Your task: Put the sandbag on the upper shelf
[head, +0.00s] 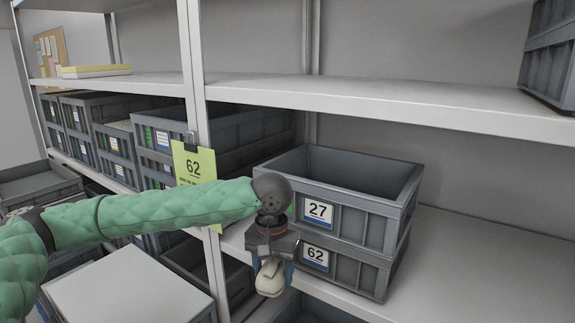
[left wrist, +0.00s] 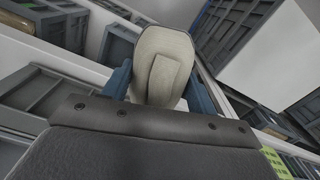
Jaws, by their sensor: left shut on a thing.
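My left arm comes in from the left in the head view. Its gripper (head: 272,272) points down and is shut on the sandbag (head: 269,280), a small cream-coloured bag. The sandbag hangs in front of the lower shelf's edge, left of and below the stacked crates. In the left wrist view the sandbag (left wrist: 162,66) sits between the two blue fingers. The upper shelf (head: 390,100) runs across the head view above the crates. Its right middle stretch is bare. My right gripper is not in view.
A grey crate labelled 27 (head: 375,228) stands open on a crate labelled 62 (head: 345,268), right of my gripper. Another crate (head: 550,65) stands at the upper shelf's right end. Several crates fill the left bay.

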